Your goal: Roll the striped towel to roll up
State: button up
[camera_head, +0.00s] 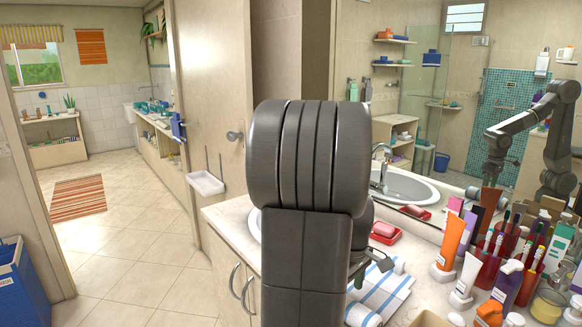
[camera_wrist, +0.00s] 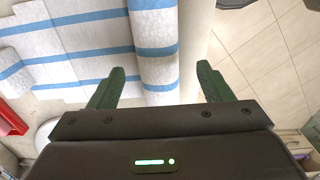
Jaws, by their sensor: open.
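The striped towel (camera_head: 388,292), white with blue stripes, lies on the vanity counter and is partly hidden by my arm in the head view. In the wrist view its flat, wrinkled part (camera_wrist: 70,65) spreads to the left. A rounded, roll-like part (camera_wrist: 155,45) of it runs along the right side near the counter edge. My gripper (camera_wrist: 160,67) is open, with one dark green finger on each side of this rounded part. I cannot tell whether the fingers touch it. In the head view my gripper (camera_head: 375,262) shows only in part, beside the towel.
A red soap dish (camera_head: 396,239) with pink soap sits behind the towel. Tubes, bottles and brush cups crowd the right, including an orange tube (camera_head: 449,243) and a white tube (camera_head: 466,276). A mirror stands behind. Tiled floor (camera_wrist: 260,60) shows beyond the counter edge.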

notch_tip(320, 180, up, 15)
jog(key=p, duration=0.6)
notch_tip(320, 180, down, 14)
jog(key=b, duration=0.6)
jog(key=shift+f, duration=0.6)
jog(key=shift+r, duration=0.1)
